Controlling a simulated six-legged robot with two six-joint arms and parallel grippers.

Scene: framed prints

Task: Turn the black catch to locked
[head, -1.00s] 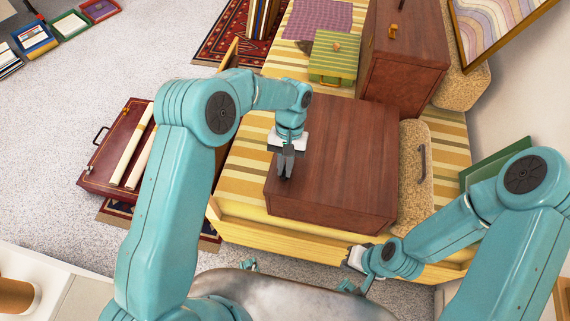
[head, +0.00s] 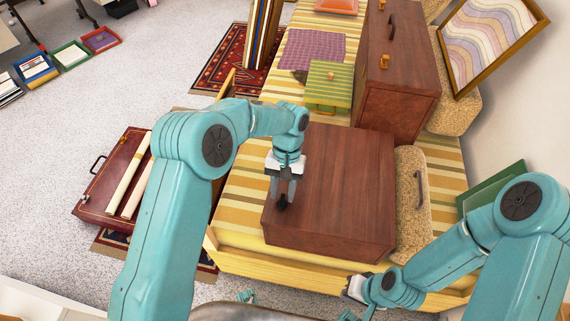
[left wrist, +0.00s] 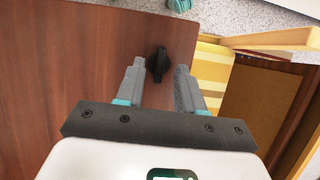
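The black catch (head: 283,203) is a small knob with a raised grip. It sits on top of the brown wooden case (head: 345,190), near its left edge. In the left wrist view the catch (left wrist: 157,63) lies between the fingertip lines, its long side running roughly along the fingers. My left gripper (head: 284,195) points down at the catch with its fingers apart, one on each side. It also shows open in the left wrist view (left wrist: 159,75), with gaps beside the catch. My right gripper (head: 357,287) is low by the bench's front edge, away from the case; its fingers are unclear.
The case rests on a yellow striped bench (head: 240,205). A tan woven case (head: 413,205) stands close on its right. A taller brown case (head: 397,75) and a green striped box (head: 329,87) are behind. A dark red case (head: 112,180) lies on the floor at left.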

